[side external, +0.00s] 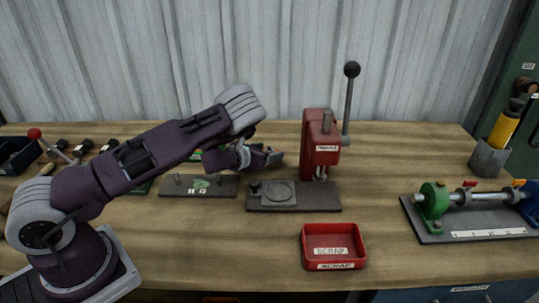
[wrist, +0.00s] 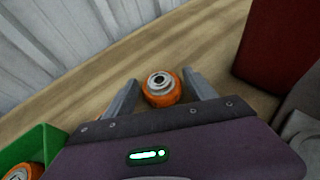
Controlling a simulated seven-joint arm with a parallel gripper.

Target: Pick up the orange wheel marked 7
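An orange wheel (wrist: 161,91) with a grey metal hub and dark centre sits on the wooden table in the wrist view. I can read no number on it. My gripper (wrist: 160,77) is open, with one grey finger on each side of the wheel. A gap shows at the left finger, while the right finger looks closer to the wheel; I cannot tell whether it touches. In the side external view my gripper (side external: 274,157) is low over the back of the table, and the wheel is not visible there. Another orange wheel (wrist: 22,172) shows in a green bin (wrist: 48,146).
A red press (side external: 320,145) with a tall lever stands just right of my gripper. A plate with pegs (side external: 215,190) lies in front. A red scrap tray (side external: 333,265) sits near the front edge. A green-ended shaft fixture (side external: 470,215) is at right. The corrugated wall is behind.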

